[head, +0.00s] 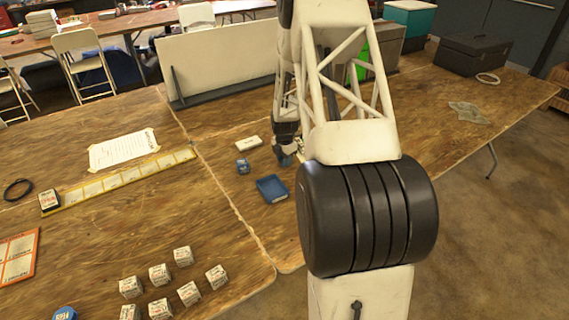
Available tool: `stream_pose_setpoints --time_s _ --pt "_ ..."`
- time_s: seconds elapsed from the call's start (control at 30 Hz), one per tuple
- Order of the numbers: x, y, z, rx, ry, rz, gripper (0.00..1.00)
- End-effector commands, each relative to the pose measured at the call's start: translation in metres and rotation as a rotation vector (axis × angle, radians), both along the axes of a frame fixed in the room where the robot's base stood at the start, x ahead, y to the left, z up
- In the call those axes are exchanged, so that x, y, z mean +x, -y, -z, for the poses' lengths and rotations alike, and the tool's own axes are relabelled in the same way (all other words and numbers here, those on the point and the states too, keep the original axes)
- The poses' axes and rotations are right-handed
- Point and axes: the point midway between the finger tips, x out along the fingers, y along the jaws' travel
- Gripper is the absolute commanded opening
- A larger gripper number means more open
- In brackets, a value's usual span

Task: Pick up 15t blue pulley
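No thing in view can be surely told as the 15t blue pulley. A small blue object (243,166) lies on the table, left of my gripper and above the blue tray in the picture. A round blue object (65,313) is cut off by the bottom edge at lower left. My gripper (287,158) is low over the table, just right of the small blue object and apart from it. My own arm hides part of the gripper and the table behind it. The fingers are too small and dark to show whether they are open or hold anything.
A shallow blue tray (272,188) lies just below the gripper in the picture. A small white box (249,142) lies near it. Several white cubes (187,292) stand at the front. A yellow strip (120,180) and a paper sheet (124,149) lie left. A white panel (220,62) stands behind.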

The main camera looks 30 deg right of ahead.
Motion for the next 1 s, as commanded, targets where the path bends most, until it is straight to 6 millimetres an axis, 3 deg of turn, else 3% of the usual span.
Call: stream_pose_setpoints --time_s 0.13,0.57,0.87,1.0 --pt "0.0 0.0 0.0 0.0 0.0 0.0 0.07" --pt "0.0 0.0 -0.005 0.0 0.0 0.0 0.07" --pt "0.0 0.0 -0.034 -0.001 0.002 0.0 0.07" --pt "-0.015 -0.007 -0.037 0.0 0.0 0.0 0.07"
